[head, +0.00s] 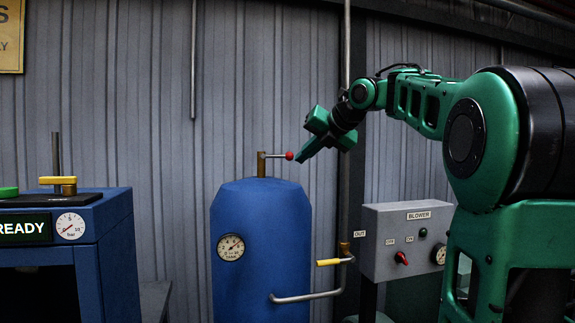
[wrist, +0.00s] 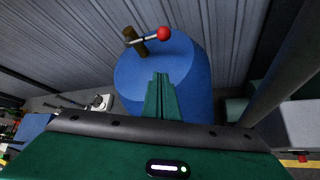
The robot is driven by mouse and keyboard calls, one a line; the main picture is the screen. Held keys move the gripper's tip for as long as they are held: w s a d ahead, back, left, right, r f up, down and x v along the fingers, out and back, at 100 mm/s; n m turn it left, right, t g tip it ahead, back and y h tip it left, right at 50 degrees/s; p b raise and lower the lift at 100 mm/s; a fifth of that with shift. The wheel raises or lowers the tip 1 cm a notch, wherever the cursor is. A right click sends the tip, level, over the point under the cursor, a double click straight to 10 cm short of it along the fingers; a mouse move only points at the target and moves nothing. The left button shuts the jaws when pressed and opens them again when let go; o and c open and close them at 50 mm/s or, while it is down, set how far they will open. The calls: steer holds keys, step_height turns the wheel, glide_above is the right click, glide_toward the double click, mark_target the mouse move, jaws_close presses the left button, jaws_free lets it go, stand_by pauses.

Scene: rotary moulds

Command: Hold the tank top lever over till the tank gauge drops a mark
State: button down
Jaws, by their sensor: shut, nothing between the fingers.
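The blue tank (head: 260,225) stands in the middle of the head view, with its round white gauge (head: 231,247) on the front; the needle is too small to read surely. The tank top lever (head: 275,156) sticks out to the right from a brass post and ends in a red ball. In the wrist view the lever (wrist: 148,38) and its red ball show above the tank top (wrist: 150,75). My gripper (head: 301,158) is shut and empty, its tips close to the red ball in the head view. In the wrist view the fingertips (wrist: 161,76) show below the ball, apart from it in the picture. Whether they touch is unclear.
A yellow-handled valve (head: 329,262) and bent pipe sit at the tank's lower right. The grey blower box (head: 405,243) stands to the right, with a red switch. A blue machine (head: 70,250) reading READY stands at left. A vertical pipe runs behind my gripper.

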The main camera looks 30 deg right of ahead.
mark_target(277, 157)
steer(key=shift+w+a, duration=0.1)
steer(key=x, duration=1)
steer(key=shift+a+f, duration=0.15)
steer(key=shift+w+d+r, duration=0.15)
steer(key=shift+d+r, duration=0.6)
steer(key=shift+r, duration=0.3)
steer(key=shift+w+d+r, duration=0.15)
steer(key=shift+d+r, duration=0.25)
steer(key=shift+r, duration=0.35)
steer(key=shift+d, duration=0.2)
steer(key=shift+a+r, duration=0.15)
steer(key=shift+r, duration=0.05)
